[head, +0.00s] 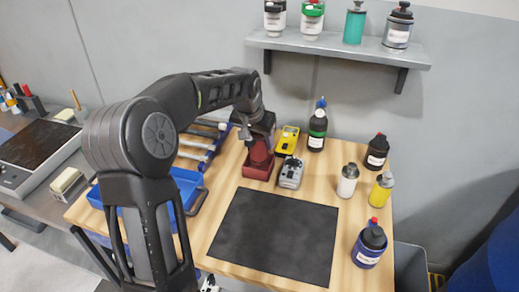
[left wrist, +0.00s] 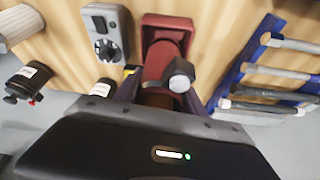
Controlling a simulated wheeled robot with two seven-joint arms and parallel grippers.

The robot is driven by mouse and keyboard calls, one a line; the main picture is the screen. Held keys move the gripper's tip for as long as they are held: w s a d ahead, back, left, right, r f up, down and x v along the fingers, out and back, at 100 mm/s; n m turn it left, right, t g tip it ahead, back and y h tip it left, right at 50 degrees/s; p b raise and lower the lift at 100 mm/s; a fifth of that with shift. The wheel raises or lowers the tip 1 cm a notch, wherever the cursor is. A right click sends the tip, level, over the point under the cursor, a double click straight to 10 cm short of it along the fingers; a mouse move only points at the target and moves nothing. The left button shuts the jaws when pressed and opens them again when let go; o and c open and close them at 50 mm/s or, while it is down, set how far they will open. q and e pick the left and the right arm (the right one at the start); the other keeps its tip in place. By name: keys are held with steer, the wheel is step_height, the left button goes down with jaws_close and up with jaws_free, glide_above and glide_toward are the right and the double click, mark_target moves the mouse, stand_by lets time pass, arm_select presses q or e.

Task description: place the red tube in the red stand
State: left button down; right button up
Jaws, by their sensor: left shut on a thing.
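The red tube (left wrist: 160,62) is between the fingers of my left gripper (left wrist: 158,96) in the left wrist view, and the gripper is shut on it. In the head view the tube (head: 258,152) shows just below my left gripper (head: 259,137). The red stand (head: 257,171) sits on the wooden table at the back. It also shows in the left wrist view (left wrist: 168,21), at the tube's far end. The tube's lower end appears at or in the stand's opening; I cannot tell how deep. My right gripper is not in view.
A grey meter (head: 290,173) and a yellow device (head: 288,139) stand right of the stand. A blue rack (head: 207,147) with rods lies to the left, near a blue tray (head: 185,180). Several bottles stand at the right. A black mat (head: 275,236) lies in front, empty.

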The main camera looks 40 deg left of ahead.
mark_target(259, 148)
arm_select(q)
steer(key=shift+f, duration=1.85)
steer(key=shift+f, duration=0.2)
steer(key=c, duration=0.7)
jaws_free()
steer(key=shift+r, duration=0.4)
steer(key=v, duration=1.1)
steer(key=shift+s+r+b, duration=0.2)
steer(key=shift+r+b, duration=0.1)
